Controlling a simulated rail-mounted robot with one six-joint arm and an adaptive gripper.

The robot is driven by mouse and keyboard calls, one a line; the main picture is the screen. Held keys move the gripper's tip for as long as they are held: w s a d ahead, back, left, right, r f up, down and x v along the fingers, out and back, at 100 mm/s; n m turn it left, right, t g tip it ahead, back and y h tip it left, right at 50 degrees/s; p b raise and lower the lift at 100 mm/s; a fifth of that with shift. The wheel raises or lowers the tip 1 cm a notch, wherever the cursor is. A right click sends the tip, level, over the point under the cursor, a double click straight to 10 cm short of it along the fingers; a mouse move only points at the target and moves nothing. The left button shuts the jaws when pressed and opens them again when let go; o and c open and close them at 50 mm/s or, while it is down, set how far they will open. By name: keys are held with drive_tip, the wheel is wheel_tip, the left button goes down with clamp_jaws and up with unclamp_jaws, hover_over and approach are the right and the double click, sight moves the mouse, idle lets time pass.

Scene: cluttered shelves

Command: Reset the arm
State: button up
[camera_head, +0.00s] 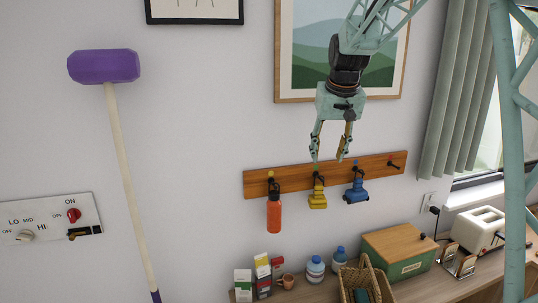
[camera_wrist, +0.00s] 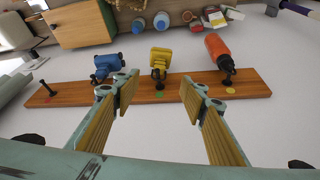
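My gripper (camera_head: 329,158) hangs from my arm in front of the wall, pointing down, with its fingers apart and nothing between them. It also shows in the wrist view (camera_wrist: 154,95), its two fingers spread. In the head view its tips are just above the wooden peg rail (camera_head: 330,176). The rail runs across the wrist view (camera_wrist: 60,94). An orange bottle (camera_head: 274,215), a yellow tool (camera_head: 318,197) and a blue tool (camera_head: 356,192) hang from pegs on the rail. The rightmost peg (camera_head: 393,164) is bare. I cannot tell the depth gap between fingertips and rail.
Below is a counter with small boxes (camera_head: 262,277), bottles (camera_head: 315,269), a wicker basket (camera_head: 364,279), a green box with wooden lid (camera_head: 397,252) and a toaster (camera_head: 478,230). A framed picture (camera_head: 309,45) hangs behind my arm. A purple mallet (camera_head: 104,66) is at left.

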drive_tip(key=s+b, duration=0.6)
drive_tip(key=s, duration=2.3)
drive_tip(key=s+f+b, duration=0.1)
drive_tip(key=s+f, duration=0.3)
drive_tip(key=s, duration=0.5)
drive_tip(key=s+f+b, duration=0.2)
drive_tip(key=s+f, duration=0.2)
drive_tip(key=s, duration=0.6)
drive_tip(key=s+f+b, duration=0.2)
drive_tip(key=s+f, duration=0.2)
drive_tip(key=s, duration=0.5)
drive_tip(key=shift+s+d+f, duration=0.15)
drive_tip(key=shift+s+f, duration=0.05)
drive_tip(key=shift+f, duration=0.15)
